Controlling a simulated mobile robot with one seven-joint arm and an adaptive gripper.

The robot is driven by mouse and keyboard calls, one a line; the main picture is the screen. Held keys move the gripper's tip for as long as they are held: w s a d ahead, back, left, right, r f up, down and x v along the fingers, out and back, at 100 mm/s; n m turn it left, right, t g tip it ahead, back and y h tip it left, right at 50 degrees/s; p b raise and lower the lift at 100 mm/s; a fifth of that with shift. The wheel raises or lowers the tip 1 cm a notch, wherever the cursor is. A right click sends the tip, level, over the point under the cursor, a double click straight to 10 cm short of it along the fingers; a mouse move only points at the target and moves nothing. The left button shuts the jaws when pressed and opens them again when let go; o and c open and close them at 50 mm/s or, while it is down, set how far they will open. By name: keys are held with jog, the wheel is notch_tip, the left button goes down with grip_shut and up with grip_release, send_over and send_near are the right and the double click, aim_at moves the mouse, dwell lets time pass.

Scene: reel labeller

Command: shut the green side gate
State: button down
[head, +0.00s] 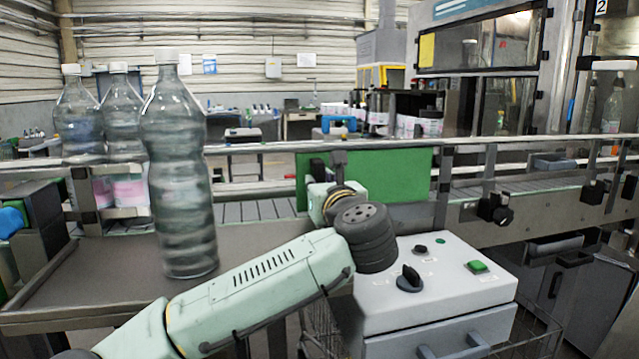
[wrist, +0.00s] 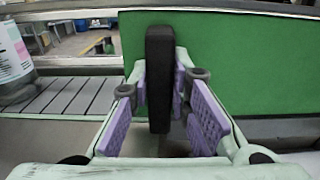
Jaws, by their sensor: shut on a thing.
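The green side gate (head: 395,178) is a flat upright panel at the conveyor's side, in the middle of the head view. It fills the upper right of the wrist view (wrist: 250,60). A black upright handle (wrist: 159,80) stands in front of the panel near its left edge. My gripper (wrist: 161,88) has its purple-padded fingers on either side of this handle and is shut on it. In the head view my own wrist hides most of the gripper and the panel's lower left part. I cannot tell whether the gate is fully shut.
A large clear bottle (head: 178,170) stands on the grey table (head: 100,275) left of my arm, with two more behind it. A white control box (head: 440,285) with a black knob and green button sits close to my wrist. A metal rail (head: 250,145) runs along the conveyor.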

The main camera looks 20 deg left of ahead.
jog(key=s+a, duration=0.1)
jog(key=a, duration=0.1)
jog(key=s+a, duration=0.2)
jog(key=a, duration=0.1)
jog(key=s+a, duration=0.2)
jog(key=a, duration=0.1)
jog(key=shift+s+b, duration=0.25)
jog(key=shift+b, duration=0.05)
jog(key=c, duration=1.5)
grip_release()
jog(key=v, duration=1.2)
jog(key=shift+c, duration=0.2)
